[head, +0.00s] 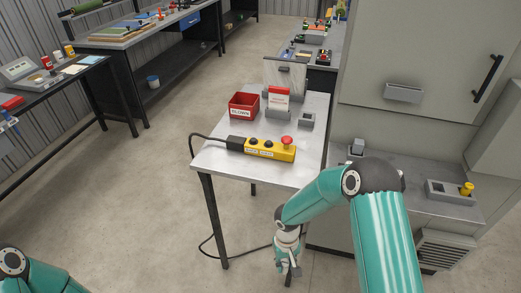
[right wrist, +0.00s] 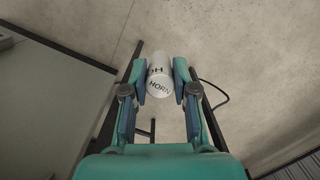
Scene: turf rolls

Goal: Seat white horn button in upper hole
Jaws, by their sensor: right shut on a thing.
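The white button marked HORN (right wrist: 159,80) is a short cylinder between the two fingers of my right gripper (right wrist: 160,84), which is shut on it. In the head view my right gripper (head: 289,268) hangs low in front of the table, beside its front right leg and below the tabletop. The yellow control box (head: 270,150) lies on the table, well apart from the gripper. It has a red mushroom button (head: 287,142) at its right end and dark round spots along its top. I cannot tell which are holes. My left gripper is out of view.
The metal table (head: 225,166) also holds a red labelled bin (head: 243,105), a red and white card holder (head: 278,101) and a small grey block (head: 306,119). A black cable runs from the box to the floor. A grey cabinet (head: 425,120) stands at the right. Floor left of the table is clear.

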